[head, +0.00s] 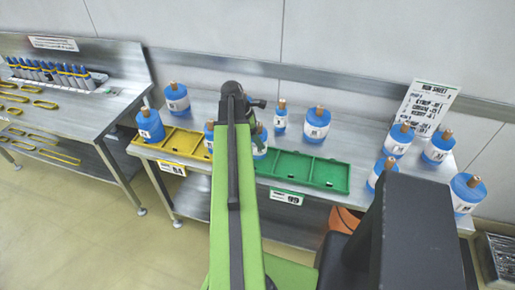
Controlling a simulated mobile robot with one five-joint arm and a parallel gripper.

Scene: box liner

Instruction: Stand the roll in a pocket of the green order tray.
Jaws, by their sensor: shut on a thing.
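The green order tray (330,174) lies at the front of the bench, right of my arm, and its visible pockets to the right are empty. My gripper (257,128) is at the tray's left end, mostly hidden behind my green arm. It is shut on a blue and white roll (261,151), which shows just right of the arm, roughly upright. My arm hides part of the roll. I cannot tell whether its base is inside the left pocket or above it.
A yellow tray (180,143) lies left of my arm, with a roll (209,140) at its right end. Blue rolls stand behind the trays, including a slim one (280,121) and a wide one (316,124). Several more stand right, near a run sheet (425,105).

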